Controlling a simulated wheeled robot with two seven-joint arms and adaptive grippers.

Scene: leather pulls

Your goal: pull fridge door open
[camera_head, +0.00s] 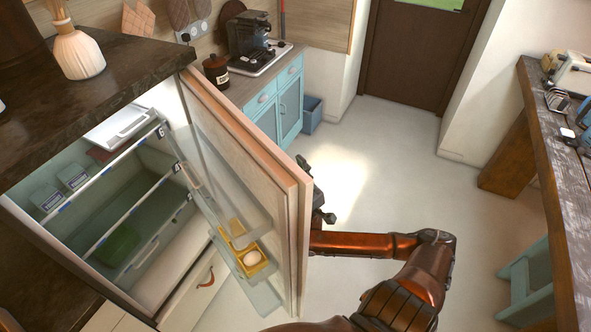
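The fridge (60,215) stands at the left with its door (250,150) swung wide open, its inside and shelves showing. The door's inner face is toward the left, with a yellow egg holder (252,258) in its lower rack. My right arm reaches around from the bottom right. My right gripper (318,198) is at the outer side of the door, close to its free edge. My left gripper is not in view.
A dark countertop (85,95) with a brush in a pale holder lies above the fridge. A blue cabinet (280,105) with a coffee machine stands beyond the door. A wooden table (550,180) and blue stool (525,285) are at the right. The floor between is clear.

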